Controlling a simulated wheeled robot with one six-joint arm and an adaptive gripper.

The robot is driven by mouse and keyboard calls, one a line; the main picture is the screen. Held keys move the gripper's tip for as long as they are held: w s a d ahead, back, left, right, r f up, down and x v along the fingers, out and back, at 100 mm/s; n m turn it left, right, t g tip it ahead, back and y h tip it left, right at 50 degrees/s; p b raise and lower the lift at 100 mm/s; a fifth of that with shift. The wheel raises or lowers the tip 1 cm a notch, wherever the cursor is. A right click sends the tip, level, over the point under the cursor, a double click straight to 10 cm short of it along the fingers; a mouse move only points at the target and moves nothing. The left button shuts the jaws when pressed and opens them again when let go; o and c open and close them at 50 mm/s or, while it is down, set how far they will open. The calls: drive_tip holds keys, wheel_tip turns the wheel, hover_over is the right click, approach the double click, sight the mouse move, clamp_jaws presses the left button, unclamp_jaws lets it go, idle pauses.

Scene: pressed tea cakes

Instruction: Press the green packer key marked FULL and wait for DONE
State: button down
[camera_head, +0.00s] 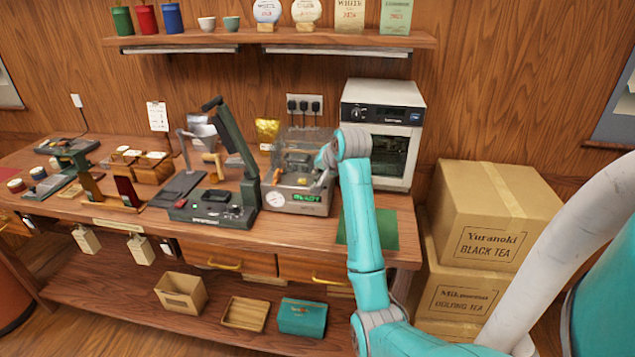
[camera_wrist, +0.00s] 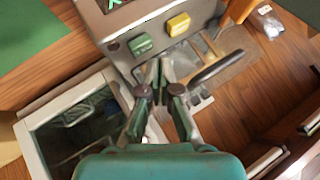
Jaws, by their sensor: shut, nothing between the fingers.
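The packer (camera_head: 306,201) is a grey machine on the bench, with a round gauge and a small display (camera_head: 306,197) lit with green characters too small to read surely. In the wrist view its top shows a green key (camera_wrist: 142,45) and a yellow key (camera_wrist: 178,24); no marking is legible on the green one. The display's edge (camera_wrist: 118,6) shows at the top, its text cut off. My gripper (camera_wrist: 160,72) is shut and empty, its tips just below the green key in the picture, apparently apart from it. In the head view the fingers are not clearly visible.
A white oven (camera_head: 385,115) stands right behind the packer, and its glass door shows in the wrist view (camera_wrist: 75,125). A dark lever press (camera_head: 215,208) stands to the left. A green mat (camera_head: 385,230) lies at the right. Cartons (camera_head: 495,215) are stacked beyond the bench end.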

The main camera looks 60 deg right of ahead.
drive_tip(key=shift+f, duration=0.2)
idle(0.6)
drive_tip(key=shift+f, duration=0.25)
drive_tip(key=shift+f, duration=0.45)
idle(0.8)
drive_tip(key=shift+r, duration=0.9)
drive_tip(key=shift+r, duration=0.15)
drive_tip(key=shift+r, duration=2.35)
